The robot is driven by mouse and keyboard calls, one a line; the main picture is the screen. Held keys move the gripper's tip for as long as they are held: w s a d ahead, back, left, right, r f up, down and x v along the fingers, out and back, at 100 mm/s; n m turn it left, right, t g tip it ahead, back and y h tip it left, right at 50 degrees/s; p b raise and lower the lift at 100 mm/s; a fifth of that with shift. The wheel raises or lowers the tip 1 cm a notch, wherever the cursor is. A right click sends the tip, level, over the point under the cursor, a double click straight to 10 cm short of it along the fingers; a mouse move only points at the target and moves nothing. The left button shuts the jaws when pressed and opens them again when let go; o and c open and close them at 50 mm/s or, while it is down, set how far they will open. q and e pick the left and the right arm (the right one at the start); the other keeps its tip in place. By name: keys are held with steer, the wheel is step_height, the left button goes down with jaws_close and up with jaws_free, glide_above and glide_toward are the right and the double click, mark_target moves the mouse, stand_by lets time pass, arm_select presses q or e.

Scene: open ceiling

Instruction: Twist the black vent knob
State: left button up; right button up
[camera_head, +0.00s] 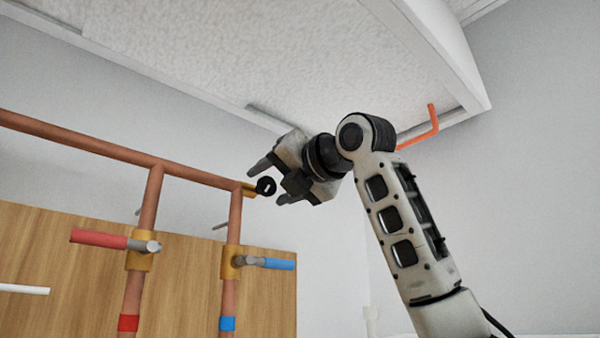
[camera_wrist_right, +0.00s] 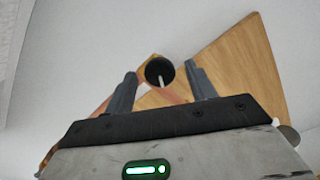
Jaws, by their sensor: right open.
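The black vent knob (camera_head: 266,186) is a small round knob with a light slot. It sits at the right end of the horizontal copper pipe (camera_head: 110,150), on a brass fitting (camera_head: 249,190). My right gripper (camera_head: 268,182) is open, its two fingers pointing left on either side of the knob in the head view. In the right wrist view the knob (camera_wrist_right: 159,71) shows a pale bar and lies between the tips of the open fingers (camera_wrist_right: 162,80). I see no finger touching it. My left gripper is not in view.
Two vertical copper pipes carry a red-handled valve (camera_head: 98,239) and a blue-handled valve (camera_head: 279,264) below the knob. A wooden panel (camera_head: 50,230) stands behind them. A ceiling panel (camera_head: 230,50) is above, with an orange bent rod (camera_head: 434,120) at right.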

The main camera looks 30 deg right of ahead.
arm_select(q)
steer(key=b, duration=0.1)
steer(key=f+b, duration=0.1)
steer(key=b, duration=0.1)
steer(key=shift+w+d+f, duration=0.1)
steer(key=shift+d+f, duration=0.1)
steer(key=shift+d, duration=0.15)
arm_select(e)
steer(key=s+d, duration=0.2)
steer(key=s, duration=1.3)
steer(key=shift+s, duration=0.1)
